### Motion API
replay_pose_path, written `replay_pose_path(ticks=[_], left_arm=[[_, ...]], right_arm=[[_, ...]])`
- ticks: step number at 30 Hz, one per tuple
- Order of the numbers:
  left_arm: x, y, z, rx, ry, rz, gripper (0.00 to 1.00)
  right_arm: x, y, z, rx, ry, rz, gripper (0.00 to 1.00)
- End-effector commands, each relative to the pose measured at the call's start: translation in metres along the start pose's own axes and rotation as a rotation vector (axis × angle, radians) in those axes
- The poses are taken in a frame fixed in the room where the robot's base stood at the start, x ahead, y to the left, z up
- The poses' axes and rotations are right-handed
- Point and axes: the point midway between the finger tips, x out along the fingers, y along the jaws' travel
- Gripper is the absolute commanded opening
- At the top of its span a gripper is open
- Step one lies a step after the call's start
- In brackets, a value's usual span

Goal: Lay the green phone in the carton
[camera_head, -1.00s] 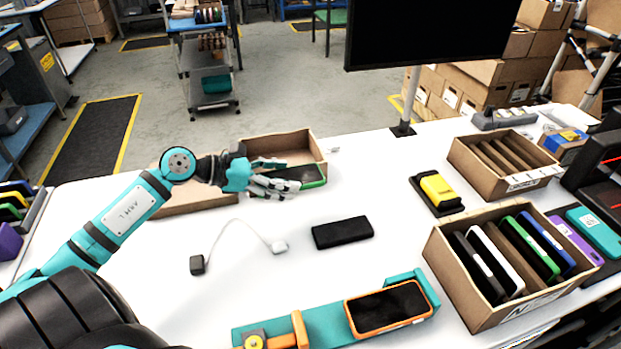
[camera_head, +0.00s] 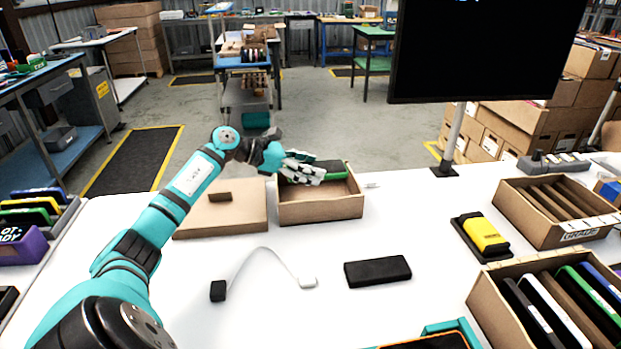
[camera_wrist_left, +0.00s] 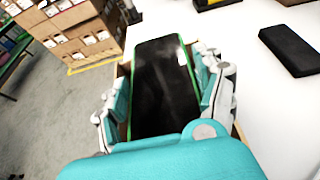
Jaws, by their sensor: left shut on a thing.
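The green phone (camera_head: 332,168), dark-faced with a green edge, is in my left gripper (camera_head: 318,173). In the left wrist view the phone (camera_wrist_left: 163,82) lies between the two finger pads, which are shut on its long sides. In the head view the phone appears over the back part of the open carton (camera_head: 322,209); I cannot tell whether it touches the carton. The fingers hide part of the phone. The carton's front wall and bare inside are visible. My right gripper is not in view.
A flat brown cardboard piece (camera_head: 225,220) lies left of the carton. A black device (camera_head: 377,271), a cable (camera_head: 262,250) and a yellow device (camera_head: 485,235) lie on the white table.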

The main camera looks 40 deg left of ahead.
Motion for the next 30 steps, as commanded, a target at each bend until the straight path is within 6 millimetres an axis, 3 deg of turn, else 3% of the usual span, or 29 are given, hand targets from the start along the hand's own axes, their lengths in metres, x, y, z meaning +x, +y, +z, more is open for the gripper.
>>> replay_pose_path(ticks=[8, 12, 15, 30], left_arm=[[0.004, 0.015, 0.001, 0.000, -0.003, -0.002, 0.31], [0.014, 0.013, -0.024, -0.003, 0.000, -0.004, 0.31], [0.017, 0.013, -0.033, -0.001, -0.002, -0.003, 0.31], [0.019, 0.013, -0.039, 0.001, 0.001, -0.002, 0.31]], right_arm=[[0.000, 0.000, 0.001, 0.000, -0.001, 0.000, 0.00], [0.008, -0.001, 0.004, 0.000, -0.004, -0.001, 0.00], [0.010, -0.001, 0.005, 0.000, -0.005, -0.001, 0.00], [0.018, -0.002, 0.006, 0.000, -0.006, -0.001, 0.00]])
